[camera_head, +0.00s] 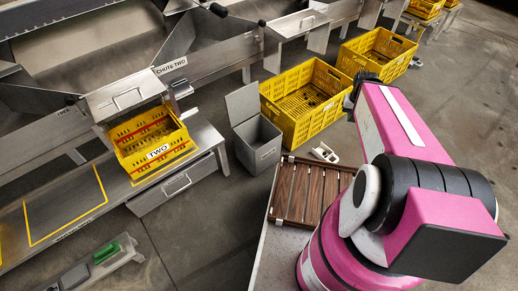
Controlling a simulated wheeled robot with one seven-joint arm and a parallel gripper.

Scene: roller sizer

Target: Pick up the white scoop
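A small white object (325,152) lies on the floor just behind the slatted wooden deck, below the large yellow crate. It may be the white scoop, but it is too small to tell its shape for sure. My pink and black arm fills the right side of the view. My gripper cannot be made out; only a dark part at the arm's far end shows beside the crate, partly hidden by the pink link.
An empty yellow crate (303,112) and a grey lidded bin (257,146) stand on the floor. A yellow crate marked TWO (158,153) sits under the chute. A steel bench with a drawer (172,190) runs along the left.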

